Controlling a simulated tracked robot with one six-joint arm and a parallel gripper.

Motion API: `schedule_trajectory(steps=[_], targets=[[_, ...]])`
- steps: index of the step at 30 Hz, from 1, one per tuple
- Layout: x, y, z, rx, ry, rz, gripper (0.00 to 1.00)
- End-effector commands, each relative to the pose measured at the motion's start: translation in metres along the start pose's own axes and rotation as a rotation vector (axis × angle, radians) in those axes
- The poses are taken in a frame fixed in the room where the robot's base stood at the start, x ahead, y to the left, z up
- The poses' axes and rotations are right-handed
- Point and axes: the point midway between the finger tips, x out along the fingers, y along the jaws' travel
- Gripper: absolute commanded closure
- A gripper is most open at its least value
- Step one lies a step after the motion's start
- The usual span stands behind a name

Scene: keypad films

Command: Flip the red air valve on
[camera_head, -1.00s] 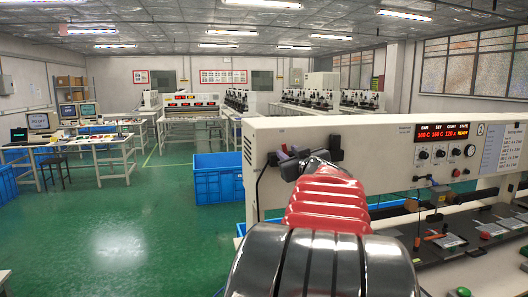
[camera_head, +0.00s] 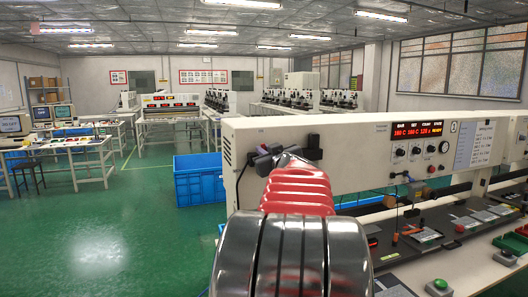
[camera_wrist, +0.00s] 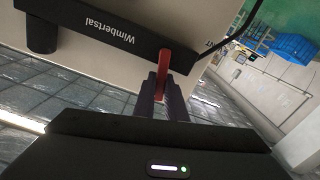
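The red air valve shows in the wrist view as a red lever (camera_wrist: 163,62) at the edge of a black bar (camera_wrist: 100,45) marked "Wimbertsal". My gripper (camera_wrist: 162,92) has its two dark fingers close on either side of the lever, with red filling the narrow gap between them. In the head view my gripper (camera_head: 268,158) is at the left end of the cream machine panel (camera_head: 360,165). The valve is hard to make out there, as the gripper and my red and black arm cover it.
A lit red display (camera_head: 416,130) and knobs sit on the panel. A workbench with tools and a green button (camera_head: 440,284) lies at lower right. Blue crates (camera_head: 200,180) stand left of the machine. Green floor (camera_head: 110,230) at left is open.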

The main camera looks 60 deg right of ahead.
Motion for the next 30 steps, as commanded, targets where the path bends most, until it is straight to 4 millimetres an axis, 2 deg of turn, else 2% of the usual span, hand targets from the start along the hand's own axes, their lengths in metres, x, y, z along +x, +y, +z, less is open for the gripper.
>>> schedule_trajectory(steps=[3,14,30], targets=[[0.000,0.000,0.000,0.000,0.000,0.000,1.00],[0.000,0.001,0.000,0.018,0.000,-0.001,1.00],[0.000,0.011,0.002,0.265,-0.001,-0.001,1.00]])
